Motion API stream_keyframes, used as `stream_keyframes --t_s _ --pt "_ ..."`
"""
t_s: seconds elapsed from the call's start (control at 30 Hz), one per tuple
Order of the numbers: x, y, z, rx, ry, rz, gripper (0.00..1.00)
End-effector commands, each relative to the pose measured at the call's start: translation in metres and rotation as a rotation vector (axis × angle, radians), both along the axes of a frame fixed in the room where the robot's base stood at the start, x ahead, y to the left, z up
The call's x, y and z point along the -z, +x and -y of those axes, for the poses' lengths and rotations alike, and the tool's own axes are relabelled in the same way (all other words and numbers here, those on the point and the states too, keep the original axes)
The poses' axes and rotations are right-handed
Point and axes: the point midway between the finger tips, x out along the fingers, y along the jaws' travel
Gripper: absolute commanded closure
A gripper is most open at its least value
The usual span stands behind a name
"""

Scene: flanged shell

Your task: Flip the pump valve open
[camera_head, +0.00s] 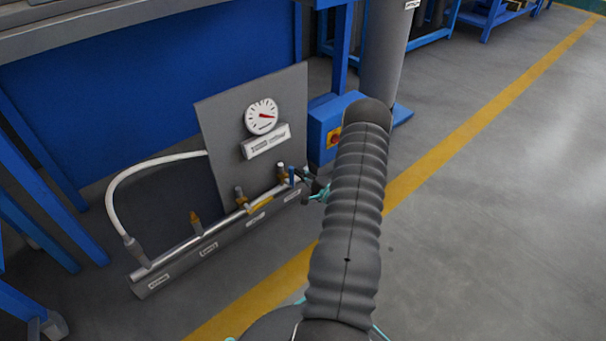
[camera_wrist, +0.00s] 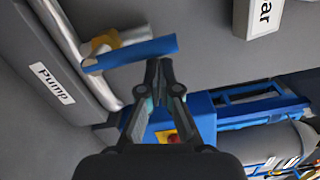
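The pump valve's flat blue lever (camera_wrist: 130,53) lies across the silver pipe (camera_wrist: 70,38) in the wrist view, above a brass-coloured fitting (camera_wrist: 103,42). The white "Pump" label (camera_wrist: 52,83) is on the grey rail beside it. In the head view the blue lever (camera_head: 291,176) stands near the right end of the manifold. My gripper (camera_wrist: 159,64) has its fingertips together, at the lever's lower edge in the picture; I cannot tell whether they touch it. No object shows between the fingers. In the head view my gripper (camera_head: 318,189) is small and partly hidden by my arm.
A grey panel (camera_head: 222,130) with a round gauge (camera_head: 262,116) stands behind the manifold rail (camera_head: 190,258). Other valves (camera_head: 240,196) and a white hose (camera_head: 112,195) are to the left. A blue box (camera_head: 323,125) with a red-and-yellow switch stands behind. The floor at right is clear.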

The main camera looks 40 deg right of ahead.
Motion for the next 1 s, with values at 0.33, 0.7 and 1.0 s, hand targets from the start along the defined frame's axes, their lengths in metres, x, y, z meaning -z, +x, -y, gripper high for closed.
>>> stream_keyframes --t_s 0.33,0.7,1.0 --pt "0.0 0.001 -0.005 -0.011 0.003 -0.001 1.0" --pt "0.0 -0.003 0.032 -0.007 -0.001 0.001 1.0" --pt "-0.001 -0.055 0.038 -0.007 0.003 -0.002 1.0"
